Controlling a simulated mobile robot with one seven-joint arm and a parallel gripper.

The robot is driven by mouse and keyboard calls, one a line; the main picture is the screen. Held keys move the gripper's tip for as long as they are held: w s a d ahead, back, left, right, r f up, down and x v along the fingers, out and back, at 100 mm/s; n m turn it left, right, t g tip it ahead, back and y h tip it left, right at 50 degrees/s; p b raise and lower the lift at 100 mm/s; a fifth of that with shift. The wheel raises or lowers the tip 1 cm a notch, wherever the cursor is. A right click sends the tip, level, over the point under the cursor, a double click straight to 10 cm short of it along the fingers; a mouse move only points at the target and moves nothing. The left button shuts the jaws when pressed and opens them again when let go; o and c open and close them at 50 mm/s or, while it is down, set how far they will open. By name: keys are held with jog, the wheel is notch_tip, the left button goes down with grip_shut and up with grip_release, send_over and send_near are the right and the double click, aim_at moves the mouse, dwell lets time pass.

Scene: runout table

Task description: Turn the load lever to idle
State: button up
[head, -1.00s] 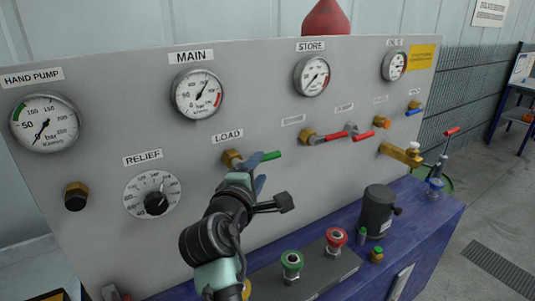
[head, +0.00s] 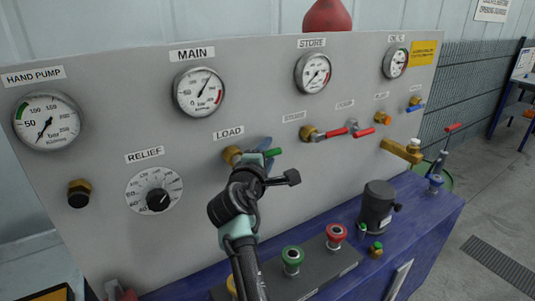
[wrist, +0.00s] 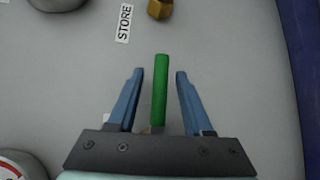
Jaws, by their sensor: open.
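The load lever has a green handle (head: 272,153) and a brass valve body (head: 231,155), below the LOAD label (head: 229,133) on the grey panel. The handle points right in the head view. In the wrist view the green handle (wrist: 160,90) stands between the two blue fingers of my gripper (wrist: 153,82). The fingers are open, with a gap visible on each side of the handle. In the head view my gripper (head: 267,150) is at the lever, and my wrist hides part of the panel below it.
Red-handled valves (head: 335,133) sit to the right on the panel. The relief dial (head: 154,194) is at lower left.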

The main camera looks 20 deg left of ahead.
grip_shut()
dwell(1.3)
